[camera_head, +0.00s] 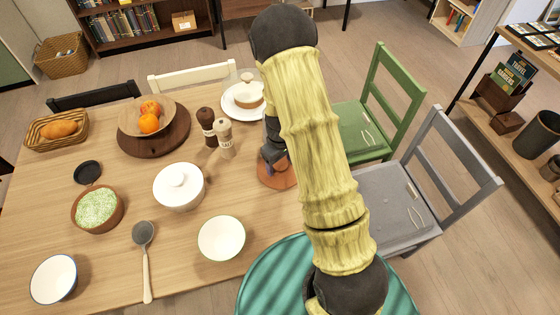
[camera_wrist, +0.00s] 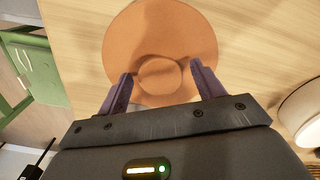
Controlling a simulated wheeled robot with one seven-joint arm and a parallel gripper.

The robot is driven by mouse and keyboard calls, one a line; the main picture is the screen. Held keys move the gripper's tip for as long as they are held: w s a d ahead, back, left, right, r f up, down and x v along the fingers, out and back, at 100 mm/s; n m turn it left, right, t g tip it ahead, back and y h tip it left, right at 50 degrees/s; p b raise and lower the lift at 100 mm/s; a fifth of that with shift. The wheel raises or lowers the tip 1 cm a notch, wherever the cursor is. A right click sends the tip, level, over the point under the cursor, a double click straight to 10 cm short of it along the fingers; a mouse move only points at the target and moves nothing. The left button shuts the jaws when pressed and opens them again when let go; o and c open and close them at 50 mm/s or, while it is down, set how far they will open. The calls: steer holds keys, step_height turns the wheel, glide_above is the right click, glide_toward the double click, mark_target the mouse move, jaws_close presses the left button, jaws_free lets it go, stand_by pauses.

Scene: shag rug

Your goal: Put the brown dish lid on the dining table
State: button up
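The brown dish lid (camera_wrist: 160,30) is a round orange-brown disc with a small central knob (camera_wrist: 158,76). It lies on the wooden dining table (camera_head: 110,215), near the table's right side. In the head view the lid (camera_head: 275,184) is partly hidden by my arm and gripper. My gripper (camera_wrist: 161,70) points down over the lid. Its two purple fingers are apart, one on each side of the knob, with gaps showing between. I cannot tell how far the fingertips are above the lid. In the head view my gripper (camera_head: 269,166) shows only in part.
A plate (camera_head: 232,105) with a small dish is behind. Green (camera_head: 361,130) and grey (camera_head: 395,207) chairs stand at right.

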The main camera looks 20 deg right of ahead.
mark_target(280, 164)
steer(key=shift+r, duration=0.1)
step_height(280, 164, up, 12)
stand_by(0.5)
steer(key=shift+r, duration=0.15)
stand_by(0.4)
steer(key=s+r+m+t, duration=0.1)
steer(key=s+r+m, duration=0.1)
steer(key=s+r, duration=0.2)
steer(key=s+a+r+m+t, duration=0.1)
steer(key=s+r+m, duration=0.2)
steer(key=s, duration=0.7)
steer(key=shift+r+t, duration=0.3)
steer(key=shift+r, duration=0.35)
